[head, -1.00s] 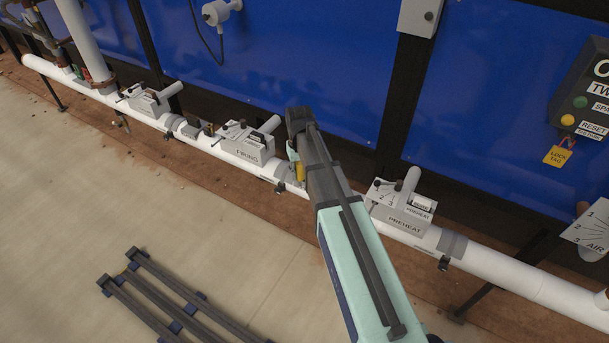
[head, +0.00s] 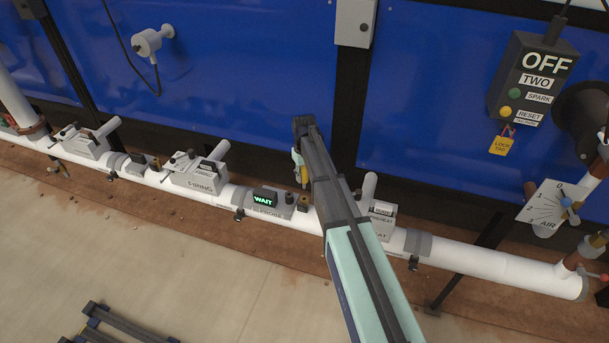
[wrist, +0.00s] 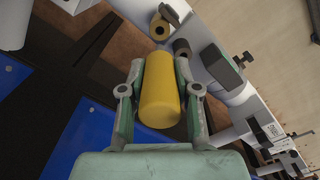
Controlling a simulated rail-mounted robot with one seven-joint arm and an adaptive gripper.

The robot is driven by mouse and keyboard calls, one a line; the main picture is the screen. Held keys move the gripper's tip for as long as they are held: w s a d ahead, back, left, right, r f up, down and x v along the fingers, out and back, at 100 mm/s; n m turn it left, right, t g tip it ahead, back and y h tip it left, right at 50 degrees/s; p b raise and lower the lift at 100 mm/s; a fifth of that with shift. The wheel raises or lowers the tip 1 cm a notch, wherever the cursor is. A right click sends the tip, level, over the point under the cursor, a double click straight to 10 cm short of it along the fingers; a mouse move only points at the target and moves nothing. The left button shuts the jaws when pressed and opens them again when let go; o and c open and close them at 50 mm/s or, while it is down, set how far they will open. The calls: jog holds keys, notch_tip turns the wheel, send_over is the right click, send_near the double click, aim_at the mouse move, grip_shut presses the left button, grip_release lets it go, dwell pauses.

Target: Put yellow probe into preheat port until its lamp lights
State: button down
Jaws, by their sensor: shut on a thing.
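The yellow probe (wrist: 160,92) is upright between the two fingers of my gripper (wrist: 158,92) in the wrist view. My gripper (head: 300,165) is shut on it; in the head view a sliver of the yellow probe (head: 304,175) shows above the white pipe. Close below it stand a brass-coloured round port (head: 304,201) and a darker round piece (head: 290,198). The wrist view shows the brass port (wrist: 160,27) just beyond the probe's far end; I cannot tell whether they touch. A small display (head: 264,197) reads WAIT in green. My arm partly hides the PREHEAT box (head: 382,222).
The white pipe (head: 480,262) runs along blue panels (head: 230,80). The FIRING box (head: 197,178) and its handle stand left of the display. An OFF control box (head: 530,85) hangs at upper right above an AIR dial (head: 545,207).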

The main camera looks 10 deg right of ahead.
aim_at(304, 183)
jog(key=shift+f+b, duration=1.2)
jog(key=shift+f, duration=1.2)
jog(key=shift+f+b, duration=0.6)
jog(key=shift+f, duration=1.85)
dwell(1.0)
jog(key=shift+r, duration=0.1)
dwell(0.5)
jog(key=shift+r+p, duration=2.35)
jog(key=shift+r, duration=2.1)
